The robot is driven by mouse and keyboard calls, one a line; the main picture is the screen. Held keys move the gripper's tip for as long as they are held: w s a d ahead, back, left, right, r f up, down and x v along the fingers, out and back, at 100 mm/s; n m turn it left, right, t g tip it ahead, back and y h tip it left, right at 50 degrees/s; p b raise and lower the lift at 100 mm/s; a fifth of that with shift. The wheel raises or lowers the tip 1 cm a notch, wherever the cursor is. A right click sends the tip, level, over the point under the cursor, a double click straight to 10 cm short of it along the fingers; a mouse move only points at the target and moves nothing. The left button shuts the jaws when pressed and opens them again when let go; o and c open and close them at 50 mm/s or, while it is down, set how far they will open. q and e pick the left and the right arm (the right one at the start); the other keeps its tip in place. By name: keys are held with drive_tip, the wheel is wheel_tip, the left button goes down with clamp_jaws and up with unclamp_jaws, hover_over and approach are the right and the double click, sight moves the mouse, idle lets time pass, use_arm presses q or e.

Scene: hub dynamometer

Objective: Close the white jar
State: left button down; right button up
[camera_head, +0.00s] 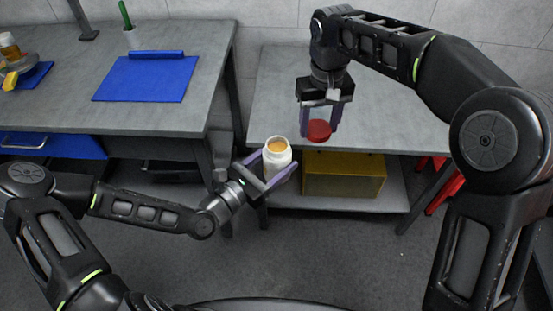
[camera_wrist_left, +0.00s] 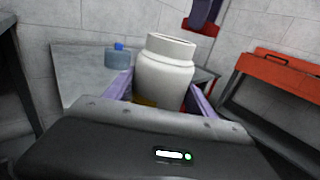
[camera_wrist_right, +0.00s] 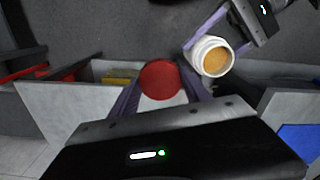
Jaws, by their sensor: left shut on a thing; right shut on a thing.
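The white jar (camera_head: 277,160) is open at the top, with orange-brown contents showing inside. My left gripper (camera_head: 278,172) is shut on the jar and holds it upright, a little tilted, in the air in front of the right table. The jar stands large between the fingers in the left wrist view (camera_wrist_left: 165,70). My right gripper (camera_head: 320,125) points down and is shut on a red lid (camera_head: 319,131), held above and to the right of the jar, apart from it. In the right wrist view the lid (camera_wrist_right: 160,80) lies left of the jar (camera_wrist_right: 211,58).
The right grey table (camera_head: 390,125) is behind the lid, with a yellow box (camera_head: 343,176) on its lower shelf. The left table (camera_head: 60,100) holds a blue mat (camera_head: 147,79). A blue-capped bottle (camera_wrist_left: 118,57) shows in the left wrist view.

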sight(278, 150)
drive_tip(key=s+a+r+n, duration=0.2)
drive_tip(key=s+a+r, duration=0.1)
drive_tip(key=a, duration=0.6)
drive_tip(key=shift+a+r, duration=0.15)
drive_tip(key=shift+r, duration=0.55)
drive_tip(key=shift+f, duration=2)
drive_tip(key=shift+f, duration=0.9)
drive_tip(key=shift+f, duration=0.55)
